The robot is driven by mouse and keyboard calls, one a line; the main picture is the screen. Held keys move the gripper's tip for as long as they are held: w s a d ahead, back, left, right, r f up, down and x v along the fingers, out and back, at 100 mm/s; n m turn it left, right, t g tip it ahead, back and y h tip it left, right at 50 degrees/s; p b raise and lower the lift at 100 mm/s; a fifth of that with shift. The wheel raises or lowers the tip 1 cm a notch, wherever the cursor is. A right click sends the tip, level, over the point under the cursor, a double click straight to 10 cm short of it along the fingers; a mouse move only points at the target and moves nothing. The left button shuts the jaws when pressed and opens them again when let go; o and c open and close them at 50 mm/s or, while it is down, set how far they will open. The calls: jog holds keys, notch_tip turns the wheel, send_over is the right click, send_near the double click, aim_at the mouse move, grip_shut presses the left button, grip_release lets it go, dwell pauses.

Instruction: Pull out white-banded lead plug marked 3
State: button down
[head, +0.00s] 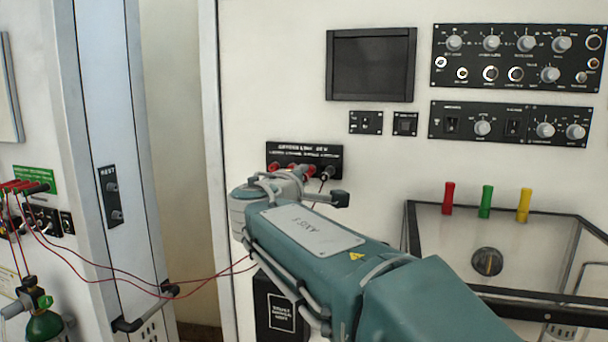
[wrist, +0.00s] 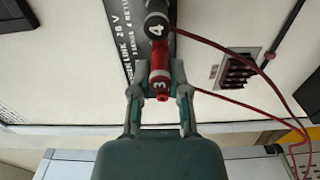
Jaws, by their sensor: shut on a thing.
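The lead plug marked 3 (wrist: 161,84) is red with a pale band and sits between the fingertips of my gripper (wrist: 162,92) in the wrist view. Both fingers press on its sides. A black plug marked 4 (wrist: 157,26) with a white band is just beyond it, close to the held plug. The black socket plate (head: 303,151) in the head view carries red plugs and a dark plug (head: 329,174) at its right end. My arm hides the fingertips there. I cannot tell whether plug 3 is still seated in its socket.
Red leads (head: 140,285) sag across to a green-labelled panel (head: 36,180) at the left. A loop of red lead (wrist: 236,103) runs right of my gripper. A glass-sided box (head: 430,225) with coloured pegs stands at the right. A small green cylinder (head: 44,327) is at lower left.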

jog(key=shift+s, duration=0.45)
jog(key=shift+a+v, duration=0.2)
jog(key=shift+v, duration=1.1)
